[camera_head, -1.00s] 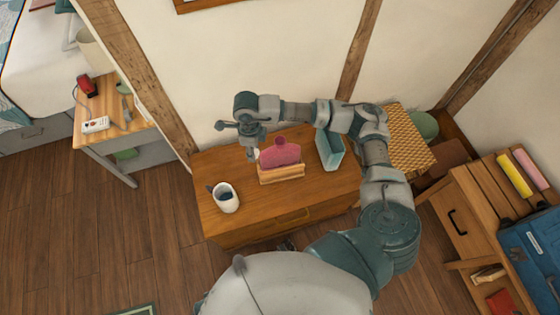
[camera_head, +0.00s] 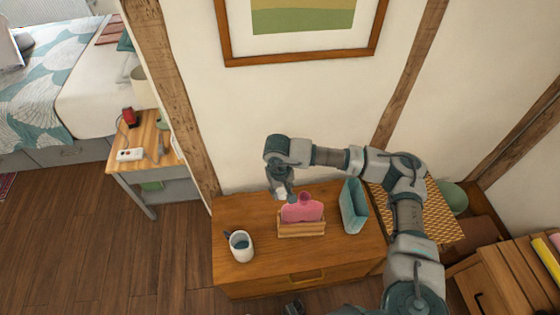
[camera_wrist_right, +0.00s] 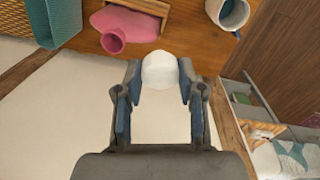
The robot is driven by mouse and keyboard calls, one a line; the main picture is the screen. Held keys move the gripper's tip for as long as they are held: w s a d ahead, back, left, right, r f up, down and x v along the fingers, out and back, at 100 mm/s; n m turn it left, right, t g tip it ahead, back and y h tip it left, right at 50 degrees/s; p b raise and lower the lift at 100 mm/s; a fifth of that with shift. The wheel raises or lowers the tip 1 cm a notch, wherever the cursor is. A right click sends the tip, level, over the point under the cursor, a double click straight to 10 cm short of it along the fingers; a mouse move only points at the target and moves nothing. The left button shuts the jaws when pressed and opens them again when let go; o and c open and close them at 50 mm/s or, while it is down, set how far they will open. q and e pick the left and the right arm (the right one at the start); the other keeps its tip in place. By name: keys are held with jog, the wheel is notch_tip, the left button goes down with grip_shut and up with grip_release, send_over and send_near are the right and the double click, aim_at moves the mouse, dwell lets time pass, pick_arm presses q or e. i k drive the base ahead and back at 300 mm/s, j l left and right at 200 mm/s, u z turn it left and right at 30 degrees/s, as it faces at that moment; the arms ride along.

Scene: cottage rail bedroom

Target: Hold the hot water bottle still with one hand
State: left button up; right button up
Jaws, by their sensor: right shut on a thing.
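The pink hot water bottle (camera_head: 301,210) stands upright in a low wooden holder (camera_head: 301,230) on the wooden dresser (camera_head: 265,272). In the right wrist view the bottle (camera_wrist_right: 122,22) shows at the top left, its round neck opening toward me. My right gripper (camera_head: 283,195) is just left of and behind the bottle. In the wrist view the gripper (camera_wrist_right: 160,75) is shut on a small rounded white object (camera_wrist_right: 160,70), apart from the bottle. What the white object is I cannot tell.
A white mug (camera_head: 240,246) with dark contents stands left of the holder. A teal open bin (camera_head: 353,206) stands close on its right, and a woven yellow box (camera_head: 430,225) lies beyond. The wall is close behind the dresser. A framed picture (camera_head: 300,50) hangs above.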

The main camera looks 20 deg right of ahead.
aim_at(307, 210)
jog(key=j+z, duration=0.5)
jog(key=z, duration=0.2)
jog(key=j+z, duration=0.35)
jog(key=i+l, duration=0.05)
